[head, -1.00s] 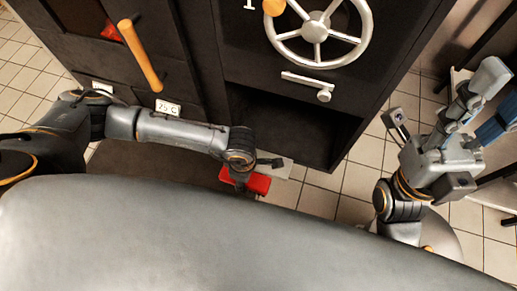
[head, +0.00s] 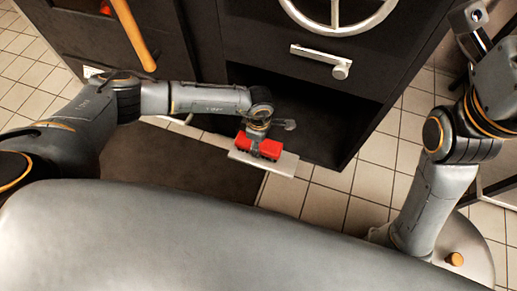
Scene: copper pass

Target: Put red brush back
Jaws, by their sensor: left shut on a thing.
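The red brush (head: 258,147) is a red block with a flat pale part (head: 263,164) under it, seen in the head view in front of the dark cabinet's open lower bay. My left gripper (head: 262,148) is shut on the red block and holds it from above. The gripper hides part of the brush's top. I cannot tell whether the brush touches anything below. My right gripper's housing (head: 500,85) shows at the right edge, well away from the brush; its fingers are out of the picture.
The dark cabinet has an open lower bay (head: 300,115), a grey lever (head: 321,60) and a handwheel (head: 336,24). A wooden bar handle (head: 133,34) is on the left cabinet. A dark mat (head: 190,165) lies on the tiled floor; tiles right of the brush are clear.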

